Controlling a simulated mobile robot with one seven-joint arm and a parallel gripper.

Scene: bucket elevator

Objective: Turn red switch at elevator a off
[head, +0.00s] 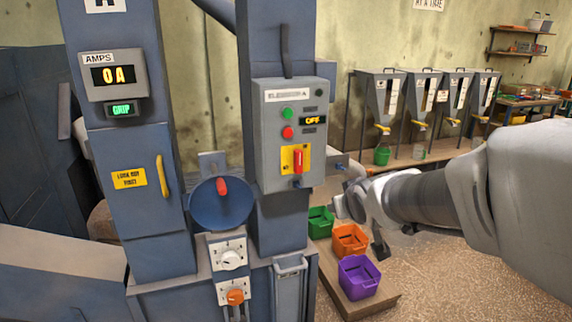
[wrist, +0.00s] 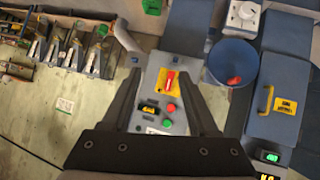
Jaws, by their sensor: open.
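The elevator A control box (head: 270,150) is a grey panel on a blue post in the head view. Its red switch (head: 298,161) is an upright handle on a yellow plate, below a green and a red button. The small display (head: 313,120) reads OFF. The switch also shows in the wrist view (wrist: 169,79), where the panel appears upside down. My gripper (head: 358,205) is open and empty, to the right of and below the box in the head view. In the wrist view, its fingers (wrist: 162,84) frame the panel and switch without visible contact.
A blue funnel with a red knob (head: 221,187) is left of the box. An AMPS display (head: 113,75) reads 0A. Green, orange and purple bins (head: 358,278) stand low on a wooden platform. Several hoppers (head: 381,98) line the back wall.

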